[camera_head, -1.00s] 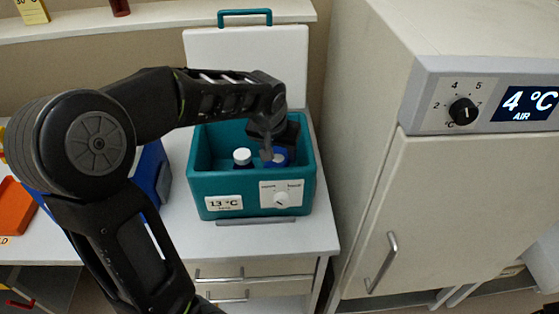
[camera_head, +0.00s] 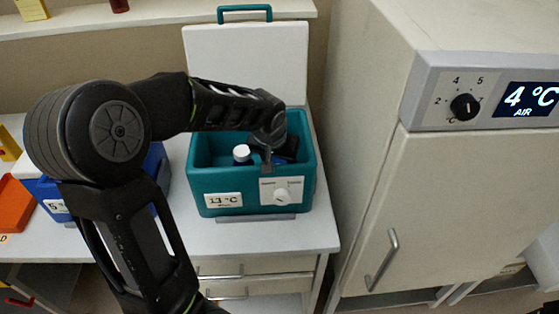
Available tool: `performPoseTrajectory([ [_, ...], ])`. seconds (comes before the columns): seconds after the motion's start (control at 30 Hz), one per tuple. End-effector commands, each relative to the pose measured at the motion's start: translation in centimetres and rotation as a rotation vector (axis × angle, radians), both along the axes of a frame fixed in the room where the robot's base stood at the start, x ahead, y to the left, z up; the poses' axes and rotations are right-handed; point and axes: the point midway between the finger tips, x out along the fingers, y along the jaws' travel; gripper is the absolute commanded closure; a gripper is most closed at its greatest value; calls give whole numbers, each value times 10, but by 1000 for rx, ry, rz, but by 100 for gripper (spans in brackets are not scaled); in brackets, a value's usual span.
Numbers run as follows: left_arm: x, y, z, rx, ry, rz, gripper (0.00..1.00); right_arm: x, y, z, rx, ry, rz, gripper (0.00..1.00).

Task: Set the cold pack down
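A teal cooler box (camera_head: 208,190) stands open on the white counter, its front label reading 13 °C. My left gripper (camera_head: 267,165) reaches into the right part of this box, fingers pointing down. Its fingertips lie behind the front wall, so I cannot see whether they are open or shut. I cannot make out the cold pack; the gripper and the box wall may hide it. A bottle with a white cap (camera_head: 242,152) stands in the box, just left of the gripper. My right gripper is not in view.
A blue box (camera_head: 43,190) stands partly behind my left arm, with an orange item (camera_head: 14,205) left of it. The cooler's white lid (camera_head: 240,55) stands up behind it. A tall fridge (camera_head: 440,200) reading 4 °C closes off the right side. A shelf runs along the back.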

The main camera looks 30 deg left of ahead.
Motion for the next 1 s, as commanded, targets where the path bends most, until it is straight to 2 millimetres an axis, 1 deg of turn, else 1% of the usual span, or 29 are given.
performPoseTrajectory([
  [0.07,0,0,-3,1,-2,0,100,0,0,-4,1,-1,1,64],
  [0.2,0,0,-2,1,-2,0,100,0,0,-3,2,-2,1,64],
  [0.23,0,0,-3,0,0,0,49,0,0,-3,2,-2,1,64],
  [0.47,0,0,-3,0,0,0,30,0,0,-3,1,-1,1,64],
  [0.5,0,0,-3,0,0,0,29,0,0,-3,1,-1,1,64],
  [0.77,0,0,-2,0,0,0,29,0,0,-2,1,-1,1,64],
  [0.87,0,0,3,0,0,0,29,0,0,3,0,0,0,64],
  [1.0,0,0,16,0,-1,0,29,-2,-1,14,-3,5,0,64],
])
